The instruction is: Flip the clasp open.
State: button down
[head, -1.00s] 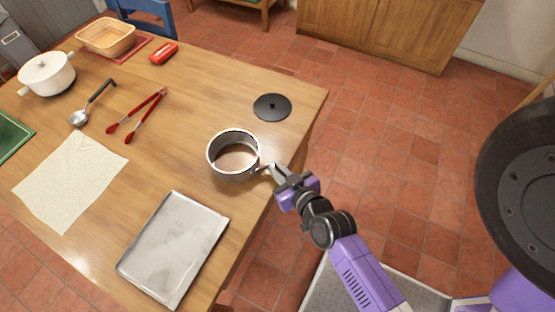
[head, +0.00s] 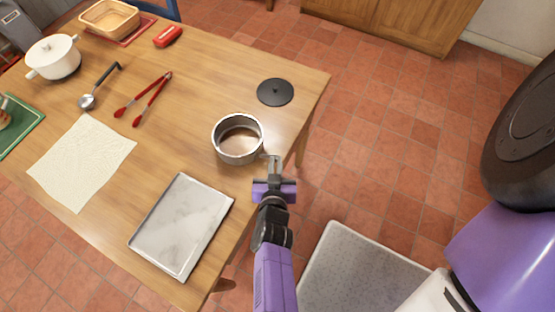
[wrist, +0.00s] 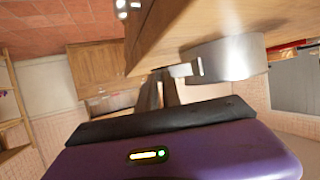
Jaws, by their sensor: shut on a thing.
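A round silver metal pan (head: 238,153) stands upright near the table's right edge, its inside brown. Its clasp is on the side facing my gripper; in the head view it is too small and covered to make out well. In the wrist view the clasp (wrist: 183,70) is a small metal piece sticking out from the pan's wall (wrist: 236,60). My gripper (head: 272,162) is beside the pan's lower right side, its fingers shut on the clasp. The fingertips (wrist: 160,84) meet the clasp's outer end in the wrist view. How far the clasp stands from the wall is hard to tell.
A black lid (head: 275,92) lies behind the pan. A metal tray (head: 182,226) lies in front, a cream cloth (head: 82,163) and red tongs (head: 146,98) to the left. The wooden table (head: 215,85) ends just right of the pan, with open tiled floor beyond.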

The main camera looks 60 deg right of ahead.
jog(key=m+g, duration=0.1)
jog(key=a+m+g+b, duration=0.1)
jog(key=g, duration=0.1)
jog(key=a+m+g+h+b, duration=0.1)
jog(key=shift+w+f+m+g, duration=0.25)
jog(key=shift+w+m+g, duration=0.05)
jog(key=shift+m, duration=0.1)
jog(key=m+g+b, duration=0.1)
jog(key=a+m+g+b, duration=0.1)
jog(key=shift+w+a+g, duration=0.15)
jog(key=shift+w+g, duration=0.25)
jog(key=shift+w+a+r+m+g+b, duration=0.1)
jog(key=shift+w+a+m+g+b, duration=0.1)
jog(key=shift+m+g+b, duration=0.25)
jog(key=shift+w+a+r+m+g+b, duration=0.15)
jog(key=shift+m+g+b, duration=0.1)
jog(key=shift+m+g, duration=0.35)
jog(key=shift+s, duration=0.1)
jog(key=c, duration=1.5)
grip_release()
jog(key=shift+a, duration=0.1)
jog(key=b+v, duration=0.1)
jog(key=v, duration=0.5)
jog(key=shift+a, duration=0.35)
jog(key=shift+w+a+r, duration=0.2)
jog(key=shift+a+r, duration=0.05)
jog(key=shift+a, duration=0.15)
